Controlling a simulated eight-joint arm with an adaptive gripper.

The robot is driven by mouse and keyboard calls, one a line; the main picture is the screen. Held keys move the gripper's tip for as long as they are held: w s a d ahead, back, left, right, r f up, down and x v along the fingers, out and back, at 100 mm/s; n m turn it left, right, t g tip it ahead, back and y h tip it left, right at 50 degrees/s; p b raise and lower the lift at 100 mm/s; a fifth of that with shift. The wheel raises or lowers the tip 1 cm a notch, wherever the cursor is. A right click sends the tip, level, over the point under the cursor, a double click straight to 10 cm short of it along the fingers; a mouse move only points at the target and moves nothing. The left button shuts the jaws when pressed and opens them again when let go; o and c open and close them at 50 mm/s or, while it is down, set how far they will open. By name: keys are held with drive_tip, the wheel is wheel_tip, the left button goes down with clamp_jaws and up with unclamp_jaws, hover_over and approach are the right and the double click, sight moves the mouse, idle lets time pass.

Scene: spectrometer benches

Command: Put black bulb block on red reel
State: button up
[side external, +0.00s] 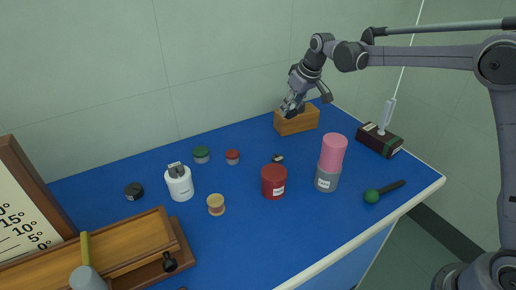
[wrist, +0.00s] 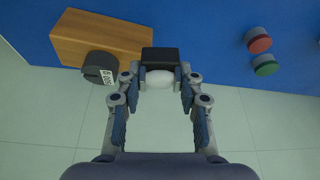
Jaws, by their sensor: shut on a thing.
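My gripper (wrist: 160,80) is shut on the black bulb block (wrist: 160,57), a dark block with a white rounded bulb, between its fingertips. In the side external view my gripper (side external: 291,108) is at the wooden block (side external: 297,124) at the back; the held block is hard to make out there.
A black round labelled piece (wrist: 99,67) is beside the wooden block. A green-topped piece (side external: 201,155) stands near the red one. A red jar (side external: 273,182), pink-topped cylinder (side external: 330,158), white bottle (side external: 179,185) and dark box (side external: 379,141) stand around the table.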

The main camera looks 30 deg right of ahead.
drive_tip(key=s+a+r+n+y, duration=0.1)
drive_tip(key=s+a+n, duration=0.15)
drive_tip(key=a, duration=0.35)
drive_tip(key=s+a+r+n+y, duration=0.1)
drive_tip(key=s+a+r, duration=0.1)
drive_tip(key=s+a, duration=0.3)
drive_tip(key=n+g, duration=0.1)
drive_tip(key=n, duration=0.3)
hover_over(209, 199)
drive_tip(key=s+d, duration=0.1)
drive_tip(key=d, duration=0.1)
drive_tip(key=shift+y, duration=0.3)
wheel_tip(209, 199, down, 6)
drive_tip(key=shift+r, duration=0.2)
drive_tip(key=shift+a+f, duration=0.35)
drive_tip(key=shift+a, duration=0.05)
drive_tip(key=shift+f, duration=1.9)
drive_tip(key=o, duration=1.1)
drive_tip(key=shift+f, duration=0.1)
